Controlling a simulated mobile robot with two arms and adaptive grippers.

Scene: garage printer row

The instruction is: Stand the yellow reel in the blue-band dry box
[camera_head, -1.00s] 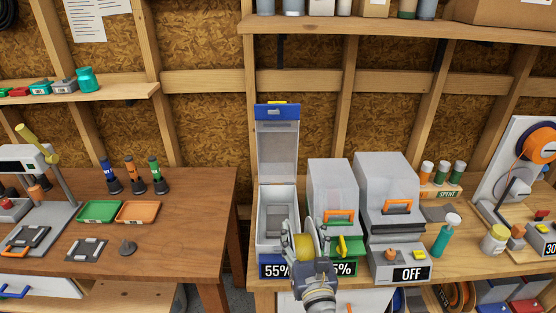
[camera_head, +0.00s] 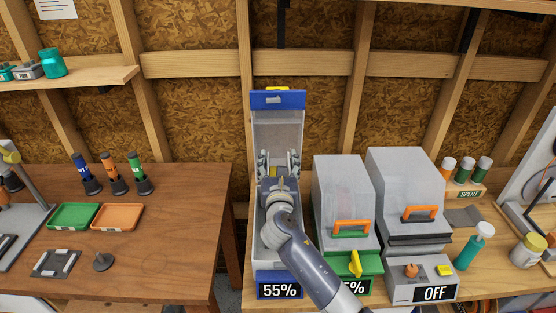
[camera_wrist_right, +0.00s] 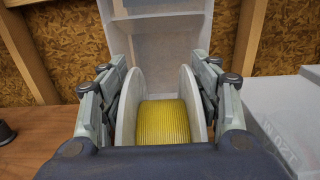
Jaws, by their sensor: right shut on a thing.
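The blue-band dry box (camera_head: 261,252) stands open at the front of the right bench. Its lid (camera_head: 279,125) is raised upright and its front label reads 55%. My right gripper (camera_head: 278,162) reaches in over the box, in front of the raised lid. In the right wrist view its fingers (camera_wrist_right: 161,98) are shut on the two pale flanges of the yellow reel (camera_wrist_right: 163,122). The reel is upright, with its yellow winding between the flanges. In the head view the gripper and arm hide most of it. I cannot tell whether it touches the box floor. My left gripper is not in view.
A green-band dry box (camera_head: 343,200) with an orange handle stands shut just right of the blue one. A grey machine labelled OFF (camera_head: 408,200) is farther right. The left bench holds a green tray (camera_head: 73,217) and an orange tray (camera_head: 118,217), across a gap.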

